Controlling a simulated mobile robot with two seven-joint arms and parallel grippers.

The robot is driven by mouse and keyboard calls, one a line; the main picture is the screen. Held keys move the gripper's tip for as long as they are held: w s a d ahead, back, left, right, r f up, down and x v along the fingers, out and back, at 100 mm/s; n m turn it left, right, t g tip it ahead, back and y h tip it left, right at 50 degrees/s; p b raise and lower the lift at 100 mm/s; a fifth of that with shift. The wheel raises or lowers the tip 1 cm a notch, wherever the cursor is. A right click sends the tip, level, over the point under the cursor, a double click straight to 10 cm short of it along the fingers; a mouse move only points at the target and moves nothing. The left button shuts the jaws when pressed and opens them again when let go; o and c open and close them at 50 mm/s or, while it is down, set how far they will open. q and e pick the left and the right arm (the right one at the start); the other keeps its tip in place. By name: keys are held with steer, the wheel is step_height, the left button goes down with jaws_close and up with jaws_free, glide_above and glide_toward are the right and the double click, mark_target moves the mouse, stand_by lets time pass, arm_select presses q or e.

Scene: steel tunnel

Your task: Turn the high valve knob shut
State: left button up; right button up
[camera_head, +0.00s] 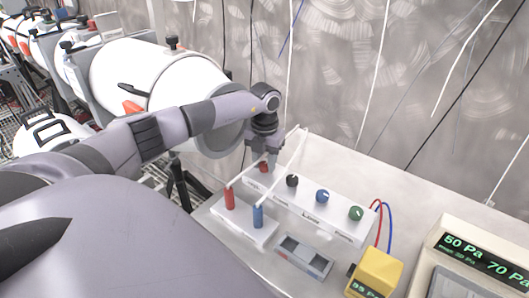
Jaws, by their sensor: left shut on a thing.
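A white valve box (334,216) on the table carries a row of knobs: a red knob (263,168) at the left end, then a black knob (292,180), a blue knob (322,196) and a green knob (356,213). The labels under the knobs are too small to read surely, so I cannot tell by label which is the high valve. My left gripper (262,158) points down over the left end of the box, shut on the red knob, partly hiding it. My right gripper is not in view.
In front of the box stands a white block (243,229) with a red handle (229,198) and a blue handle (258,215). A grey tray-like box (304,257), a yellow meter (377,272) and a pressure display (480,262) stand nearby. White tunnel tubes (150,68) are at the left.

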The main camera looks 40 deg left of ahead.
mark_target(264, 164)
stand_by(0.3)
arm_select(q)
steer(key=o, duration=1)
steer(key=shift+o, duration=0.2)
steer(key=shift+r, duration=0.15)
step_height(264, 164, up, 7)
steer(key=shift+b, duration=0.4)
steer(key=shift+s, duration=0.1)
